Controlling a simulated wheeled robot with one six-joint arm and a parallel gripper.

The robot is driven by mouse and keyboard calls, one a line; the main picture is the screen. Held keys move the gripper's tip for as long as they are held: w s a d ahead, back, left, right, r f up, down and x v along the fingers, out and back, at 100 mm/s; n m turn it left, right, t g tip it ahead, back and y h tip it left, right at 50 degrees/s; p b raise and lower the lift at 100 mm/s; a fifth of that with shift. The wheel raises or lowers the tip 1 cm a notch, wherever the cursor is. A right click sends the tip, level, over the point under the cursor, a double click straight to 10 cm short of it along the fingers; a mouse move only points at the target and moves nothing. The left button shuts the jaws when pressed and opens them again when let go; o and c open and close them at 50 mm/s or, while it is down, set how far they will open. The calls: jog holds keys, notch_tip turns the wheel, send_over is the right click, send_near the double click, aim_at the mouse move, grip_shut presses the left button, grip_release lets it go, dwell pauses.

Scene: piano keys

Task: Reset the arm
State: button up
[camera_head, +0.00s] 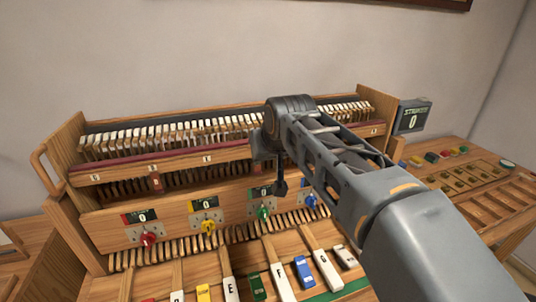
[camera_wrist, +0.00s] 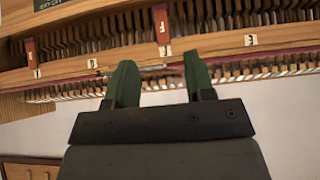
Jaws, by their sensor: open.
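My arm (camera_head: 400,215) reaches from the lower right of the head view across the wooden piano mechanism (camera_head: 110,222). Its dark end is over the middle of the mechanism, in front of the rows of hammers. In the wrist view my gripper (camera_wrist: 160,76) has two green fingers standing apart with nothing between them. Behind the fingers is a wooden rail (camera_wrist: 205,45) with letter labels and rows of hammers. The gripper's fingers cannot be made out clearly in the head view.
Red (camera_head: 148,239), yellow (camera_head: 208,226), green (camera_head: 263,212) and blue (camera_head: 310,199) knobs line the front panel. Lettered keys (camera_head: 281,282) lie below. Open space lies above the mechanism.

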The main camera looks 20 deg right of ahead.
jog(key=shift+s+r, duration=0.1)
jog(key=shift+r, duration=0.05)
dwell(0.4)
jog(key=s+f+g, duration=0.4)
jog(key=s+f, duration=1)
jog(key=f, duration=0.4)
jog(key=shift+s+a+f, duration=0.15)
jog(key=shift+f, duration=0.15)
